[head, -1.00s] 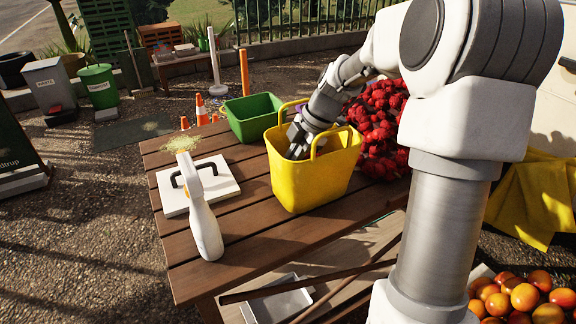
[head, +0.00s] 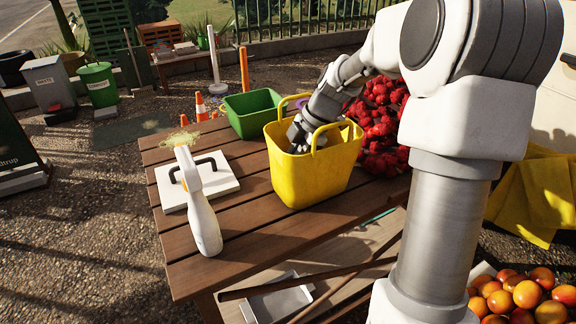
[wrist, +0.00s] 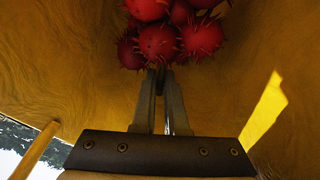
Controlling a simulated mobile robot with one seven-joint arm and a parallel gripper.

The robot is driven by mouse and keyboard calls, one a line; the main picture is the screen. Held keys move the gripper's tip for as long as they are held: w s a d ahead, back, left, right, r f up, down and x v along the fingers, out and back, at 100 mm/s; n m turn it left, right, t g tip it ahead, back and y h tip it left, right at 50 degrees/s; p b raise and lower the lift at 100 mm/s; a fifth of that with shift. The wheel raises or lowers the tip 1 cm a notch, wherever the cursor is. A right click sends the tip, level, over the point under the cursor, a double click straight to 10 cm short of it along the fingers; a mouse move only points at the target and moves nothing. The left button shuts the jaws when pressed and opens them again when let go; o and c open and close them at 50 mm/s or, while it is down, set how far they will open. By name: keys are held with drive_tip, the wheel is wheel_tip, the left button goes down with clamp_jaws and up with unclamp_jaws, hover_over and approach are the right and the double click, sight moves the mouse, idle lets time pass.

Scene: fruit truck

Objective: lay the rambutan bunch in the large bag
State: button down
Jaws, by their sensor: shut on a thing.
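The large yellow bag (head: 312,178) stands upright and open on the wooden table, its handles raised. My gripper (head: 299,138) reaches down through its mouth, and the fingertips are hidden behind the front wall. In the wrist view my gripper (wrist: 160,78) is shut at the near edge of the red, spiny rambutan bunch (wrist: 165,38). The bunch is inside the bag, close to the yellow wall. The top of the bunch is cut off by the frame, and I cannot tell whether it touches the bottom.
A red rambutan heap (head: 380,125) is right behind the bag. A green bin (head: 252,112) stands at the back left. A white board (head: 196,184) and a white spray bottle (head: 203,215) are left of the bag. Table planks in front are clear.

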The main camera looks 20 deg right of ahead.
drive_tip(key=shift+f, duration=0.2)
drive_tip(key=shift+f+b, duration=0.4)
drive_tip(key=shift+b, duration=0.2)
drive_tip(key=shift+f+b, duration=0.9)
drive_tip(key=shift+f, duration=0.1)
idle(1.4)
drive_tip(key=c, duration=0.9)
unclamp_jaws()
drive_tip(key=shift+o, duration=0.2)
wheel_tip(320, 180, up, 23)
drive_tip(key=p, duration=1.5)
drive_tip(key=shift+f, duration=0.15)
idle(0.4)
